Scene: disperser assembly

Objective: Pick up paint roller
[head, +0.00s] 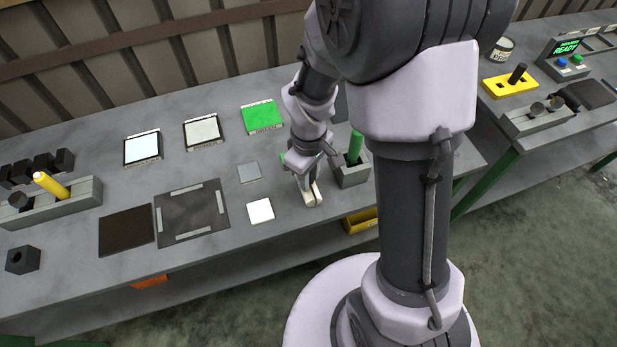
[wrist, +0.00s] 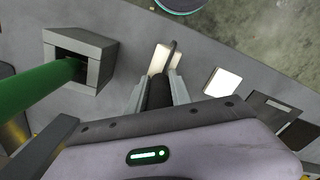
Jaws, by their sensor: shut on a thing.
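My gripper (head: 312,196) reaches down over the table, just left of a grey square holder (head: 352,178). A green cylinder (head: 356,146) stands in the holder. In the wrist view the green cylinder (wrist: 35,92) runs into the square opening of the holder (wrist: 95,72), apart from my fingers.
A white square (head: 260,211) and a grey square (head: 249,172) lie left of my gripper. Farther left are a dark mat (head: 193,214), a black plate (head: 126,231) and a rack (head: 80,199) with a yellow cylinder (head: 50,186). A yellow bin (head: 360,221) sits below the table edge.

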